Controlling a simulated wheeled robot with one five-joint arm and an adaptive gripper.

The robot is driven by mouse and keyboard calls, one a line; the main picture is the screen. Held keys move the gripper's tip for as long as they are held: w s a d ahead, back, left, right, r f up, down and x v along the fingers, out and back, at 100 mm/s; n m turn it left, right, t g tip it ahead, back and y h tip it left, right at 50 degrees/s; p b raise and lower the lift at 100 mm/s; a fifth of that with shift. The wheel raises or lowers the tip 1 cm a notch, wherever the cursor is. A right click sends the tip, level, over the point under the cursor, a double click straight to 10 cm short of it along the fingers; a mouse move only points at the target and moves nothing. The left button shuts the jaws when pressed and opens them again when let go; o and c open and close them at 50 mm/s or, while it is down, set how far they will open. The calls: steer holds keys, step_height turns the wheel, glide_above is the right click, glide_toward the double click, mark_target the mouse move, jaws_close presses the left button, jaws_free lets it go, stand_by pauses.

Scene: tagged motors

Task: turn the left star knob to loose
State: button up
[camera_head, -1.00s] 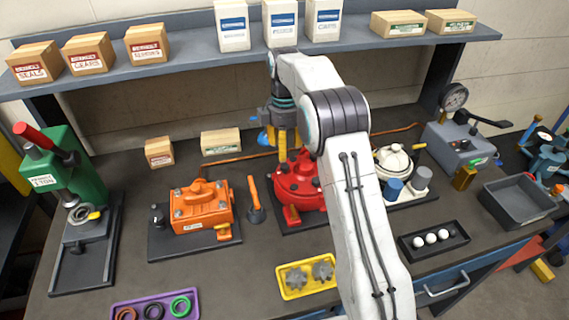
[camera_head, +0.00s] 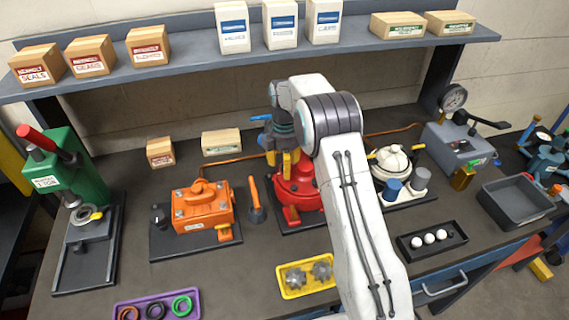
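Two grey star-shaped pieces lie side by side in a yellow tray (camera_head: 307,291) at the front: the left one (camera_head: 296,278) and the right one (camera_head: 321,270). I cannot tell whether either is the star knob. A small black knob (camera_head: 158,214) stands on the dark plate left of the orange motor (camera_head: 203,206). The red motor (camera_head: 294,192) is partly hidden by my arm and gripper. My gripper (camera_head: 283,172) points down with yellow fingers over the red motor's back left part. Whether the fingers touch it, or how far apart they are, is unclear.
An orange-handled tool (camera_head: 255,200) stands between the orange and red motors. The cream motor (camera_head: 393,161) is at the right, partly behind my arm. A green press (camera_head: 66,175) is at the left. The shelf (camera_head: 190,66) holds several boxes. Bare bench lies in front of the orange motor.

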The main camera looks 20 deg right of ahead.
steer(key=shift+f, duration=0.2)
jaws_close()
stand_by(0.6)
